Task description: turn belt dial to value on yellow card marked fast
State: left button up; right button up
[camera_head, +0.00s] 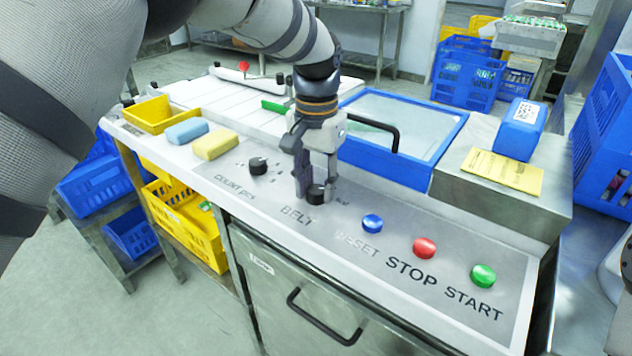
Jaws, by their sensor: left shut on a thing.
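The black belt dial (317,195) sits on the white panel above the printed word BELT. My left gripper (315,188) points down from above and is shut on the belt dial. The gripper fingers hide part of the dial and some of its scale marks. A yellow card (503,172) with print lies on the metal box at the right; its text is too small to read.
A black count dial (258,166) is left of the belt dial. Blue reset (372,224), red stop (424,248) and green start (483,275) buttons stand to the right. Blue and yellow sponges lie left.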

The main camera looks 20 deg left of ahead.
aim_at(316, 189)
pick_arm(q)
jog(key=shift+m, duration=1.3)
jog(key=shift+f, duration=0.1)
jog(key=o, duration=1.2)
jog(key=shift+c, duration=0.2)
notch_tip(316, 189, up, 12)
